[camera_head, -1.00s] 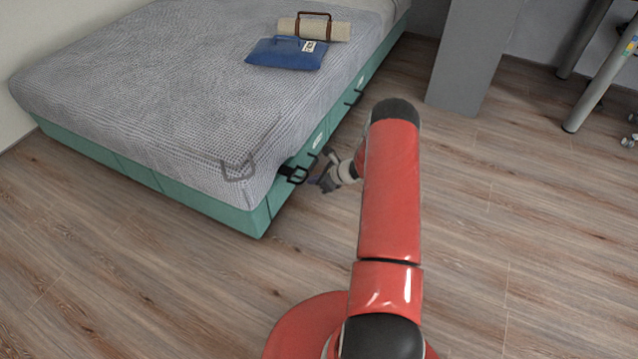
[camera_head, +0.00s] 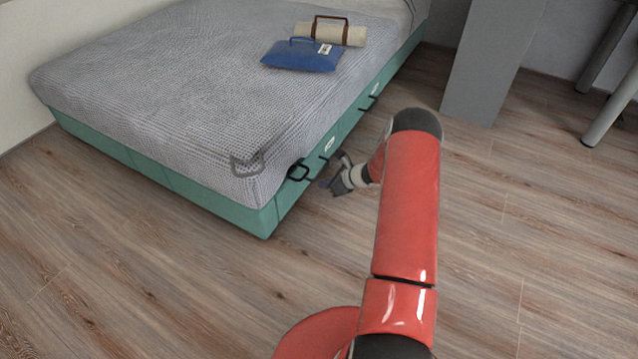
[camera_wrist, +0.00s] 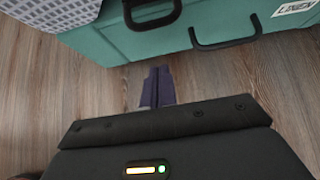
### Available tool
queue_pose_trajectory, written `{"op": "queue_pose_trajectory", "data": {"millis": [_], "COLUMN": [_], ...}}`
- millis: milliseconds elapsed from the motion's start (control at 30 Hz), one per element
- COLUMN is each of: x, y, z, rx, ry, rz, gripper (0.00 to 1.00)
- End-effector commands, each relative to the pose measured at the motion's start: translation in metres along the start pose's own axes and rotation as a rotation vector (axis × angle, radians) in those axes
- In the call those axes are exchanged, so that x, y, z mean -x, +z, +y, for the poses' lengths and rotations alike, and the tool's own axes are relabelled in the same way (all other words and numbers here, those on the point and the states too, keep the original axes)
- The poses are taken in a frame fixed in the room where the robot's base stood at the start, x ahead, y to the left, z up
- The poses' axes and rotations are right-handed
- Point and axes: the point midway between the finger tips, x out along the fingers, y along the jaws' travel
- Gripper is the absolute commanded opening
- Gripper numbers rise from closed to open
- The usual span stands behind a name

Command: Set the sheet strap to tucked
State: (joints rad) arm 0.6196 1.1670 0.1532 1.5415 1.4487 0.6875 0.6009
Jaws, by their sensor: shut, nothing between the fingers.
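A black strap loop (camera_head: 298,171) shows on the green side of the bed, just below the sheet's edge near the front corner. In the wrist view a black loop (camera_wrist: 152,16) is at the top, cut off by the frame edge. A grey loop (camera_head: 247,164) lies on the sheet (camera_head: 170,90) at the corner; I cannot tell which one is the sheet strap. My gripper (camera_head: 332,185) is low beside the bed, right of the black loop and apart from it. In the wrist view its fingers (camera_wrist: 157,87) are together and empty, over the floor.
The green bed base (camera_head: 262,218) has dark drawer handles; one (camera_wrist: 225,44) is close to my gripper. A blue pouch (camera_head: 300,55) and a rolled cream bundle (camera_head: 335,33) lie on the bed. A grey panel (camera_head: 490,60) stands behind.

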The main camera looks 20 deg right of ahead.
Motion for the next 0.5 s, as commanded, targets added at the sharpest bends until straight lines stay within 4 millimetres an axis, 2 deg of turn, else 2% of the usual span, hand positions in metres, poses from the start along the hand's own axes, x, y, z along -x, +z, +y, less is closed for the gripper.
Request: {"op": "queue_pose_trajectory", "data": {"millis": [33, 200, 300, 500], "x": [0.018, 0.056, 0.074, 0.092], "y": [0.005, 0.004, 0.003, 0.003], "z": [-0.002, -0.002, -0.001, -0.001], "rx": [0.002, 0.003, 0.002, 0.001], "ry": [-0.005, -0.005, -0.004, -0.003], "rz": [-0.002, -0.001, -0.001, -0.001], "gripper": [0.00, 0.00, 0.00, 0.00]}}
